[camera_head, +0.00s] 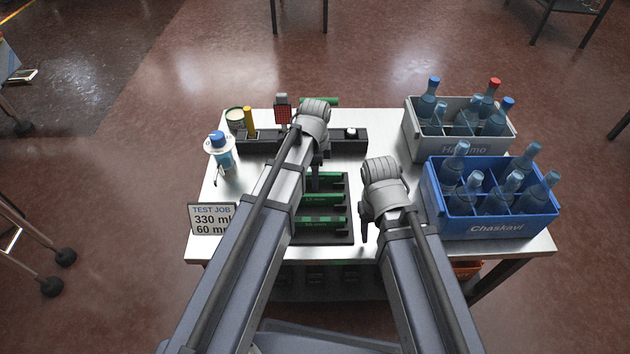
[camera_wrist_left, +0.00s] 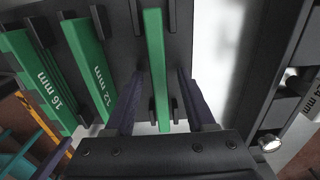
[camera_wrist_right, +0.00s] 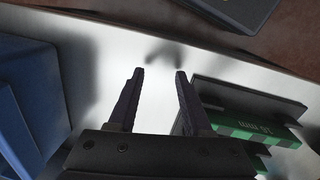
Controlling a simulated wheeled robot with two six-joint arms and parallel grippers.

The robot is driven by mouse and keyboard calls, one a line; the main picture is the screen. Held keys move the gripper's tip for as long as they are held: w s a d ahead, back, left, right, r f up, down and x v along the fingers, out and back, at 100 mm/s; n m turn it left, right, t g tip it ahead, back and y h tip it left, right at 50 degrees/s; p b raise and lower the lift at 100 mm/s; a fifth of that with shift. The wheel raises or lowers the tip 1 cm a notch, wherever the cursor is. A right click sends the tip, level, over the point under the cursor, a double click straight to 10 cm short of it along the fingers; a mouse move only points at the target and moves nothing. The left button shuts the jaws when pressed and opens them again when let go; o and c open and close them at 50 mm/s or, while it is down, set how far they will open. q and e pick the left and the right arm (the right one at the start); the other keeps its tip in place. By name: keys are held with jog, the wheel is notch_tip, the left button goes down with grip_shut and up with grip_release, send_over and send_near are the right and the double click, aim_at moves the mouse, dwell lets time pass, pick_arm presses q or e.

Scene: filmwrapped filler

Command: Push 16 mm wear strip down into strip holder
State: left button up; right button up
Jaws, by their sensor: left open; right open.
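The green 16 mm wear strip (camera_head: 322,222) is the frontmost of the strips in the black strip rack (camera_head: 345,238). It shows at the left in the left wrist view (camera_wrist_left: 35,80) and at lower right in the right wrist view (camera_wrist_right: 250,125). I cannot tell how deep it sits. A green 12 mm strip (camera_wrist_left: 88,65) lies beside it. My left gripper (camera_head: 315,187) is open, its fingers on either side of the rearmost green strip (camera_wrist_left: 155,60). My right gripper (camera_head: 364,250) is open and empty, right of the rack near the table's front edge.
A blue crate (camera_head: 490,229) and a grey crate (camera_head: 460,150) of bottles stand at right. A black fixture (camera_head: 260,148) runs behind the rack. A blue-capped bottle (camera_head: 220,155) and a job sign (camera_head: 212,218) are at left. Bare table (camera_head: 395,240) lies between rack and blue crate.

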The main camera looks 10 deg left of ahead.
pick_arm(q)
grip_shut()
dwell(0.4)
jog(key=shift+r, duration=0.1)
pick_arm(e)
jog(key=shift+r, duration=0.1)
pick_arm(q)
notch_tip(320, 180, up, 10)
jog(key=p, duration=1)
jog(key=shift+r, duration=0.1)
pick_arm(e)
notch_tip(320, 180, up, 10)
